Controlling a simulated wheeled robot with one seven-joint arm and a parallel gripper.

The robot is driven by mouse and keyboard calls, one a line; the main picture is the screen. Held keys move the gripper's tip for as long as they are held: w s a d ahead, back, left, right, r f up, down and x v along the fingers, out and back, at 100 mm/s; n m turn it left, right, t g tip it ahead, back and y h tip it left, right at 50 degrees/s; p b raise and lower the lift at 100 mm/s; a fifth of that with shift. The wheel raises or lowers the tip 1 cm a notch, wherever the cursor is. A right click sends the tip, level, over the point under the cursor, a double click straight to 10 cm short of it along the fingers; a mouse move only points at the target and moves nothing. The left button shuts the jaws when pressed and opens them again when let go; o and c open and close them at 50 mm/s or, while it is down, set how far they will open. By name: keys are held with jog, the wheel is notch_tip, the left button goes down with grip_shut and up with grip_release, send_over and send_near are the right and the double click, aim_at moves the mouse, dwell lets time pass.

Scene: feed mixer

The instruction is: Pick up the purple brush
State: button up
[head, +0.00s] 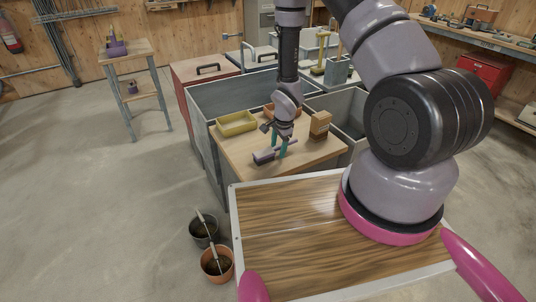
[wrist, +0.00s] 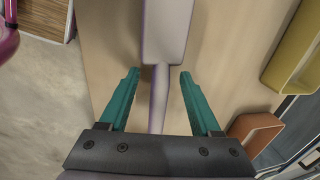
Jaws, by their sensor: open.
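The purple brush (head: 265,156) lies on a light wooden board in the head view. In the wrist view the brush (wrist: 166,30) is pale purple, with its wide head at the top and its narrow handle running down between my fingers. My gripper (head: 278,148) is over the brush, teal fingers pointing down. In the wrist view my gripper (wrist: 159,76) is open, with one finger on each side of the handle and a visible gap on both sides. The handle's near end is hidden behind the gripper body.
On the board (head: 235,157) are a yellow tray (head: 238,129) at the back left and a brown block-like item (head: 320,125) to the right. A terracotta container (wrist: 255,127) shows beside my right finger in the wrist view. Grey bins (head: 345,112) surround the board.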

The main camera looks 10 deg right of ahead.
aim_at(278, 145)
jog(key=shift+f, duration=0.2)
grip_shut()
jog(key=shift+r, duration=0.1)
notch_tip(278, 145, up, 10)
dwell(0.5)
